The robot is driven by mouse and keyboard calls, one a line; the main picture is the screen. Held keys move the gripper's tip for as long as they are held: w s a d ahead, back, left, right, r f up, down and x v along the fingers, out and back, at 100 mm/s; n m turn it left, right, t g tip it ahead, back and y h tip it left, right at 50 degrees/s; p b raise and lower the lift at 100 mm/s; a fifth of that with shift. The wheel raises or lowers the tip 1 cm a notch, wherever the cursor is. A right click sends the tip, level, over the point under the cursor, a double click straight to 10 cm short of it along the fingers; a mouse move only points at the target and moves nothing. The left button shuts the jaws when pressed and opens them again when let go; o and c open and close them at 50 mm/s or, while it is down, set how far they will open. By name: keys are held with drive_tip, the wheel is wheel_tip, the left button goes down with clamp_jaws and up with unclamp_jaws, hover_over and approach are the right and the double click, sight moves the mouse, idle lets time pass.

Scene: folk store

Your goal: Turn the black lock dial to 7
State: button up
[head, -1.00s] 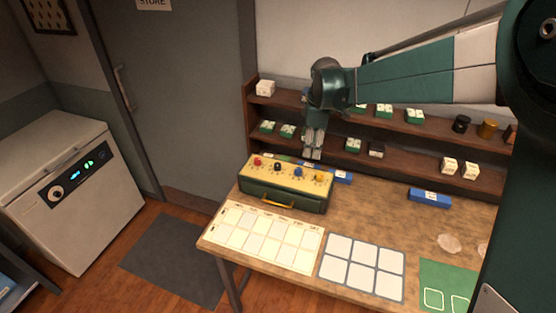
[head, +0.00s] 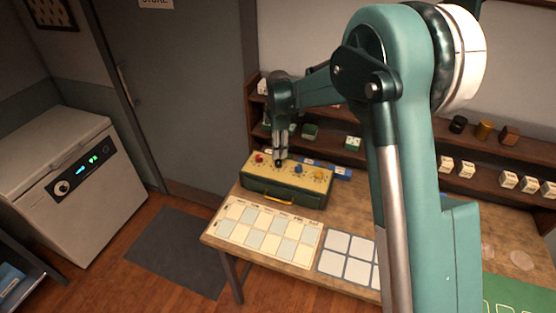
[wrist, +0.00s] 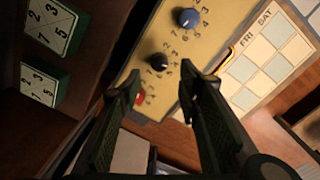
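The yellow-topped lock box (head: 290,176) stands on the table with red (head: 258,159), black (head: 278,164), blue (head: 298,169) and yellow dials in a row. In the wrist view the black dial (wrist: 158,62) sits just ahead of and between my fingertips, with printed digits around it. Where its pointer stands is too small to tell. My gripper (wrist: 159,82) is open, pointing down over the black dial, with no clear contact. The blue dial (wrist: 187,18) shows above it. The red dial (wrist: 141,97) is partly covered by the left finger.
A shelf (head: 431,157) with small boxes and jars runs behind the lock box. A weekday chart (head: 262,236) lies in front of it. In the wrist view, green number blocks (wrist: 43,87) lie left of the box.

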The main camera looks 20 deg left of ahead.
sight(278, 161)
drive_tip(key=shift+f, duration=0.1)
idle(0.3)
drive_tip(key=shift+w+f+p, duration=0.15)
drive_tip(key=shift+f+p, duration=0.15)
drive_tip(key=shift+f, duration=3.5)
drive_tip(key=shift+a, duration=0.1)
drive_tip(key=shift+c, duration=0.5)
drive_tip(key=c, duration=0.8)
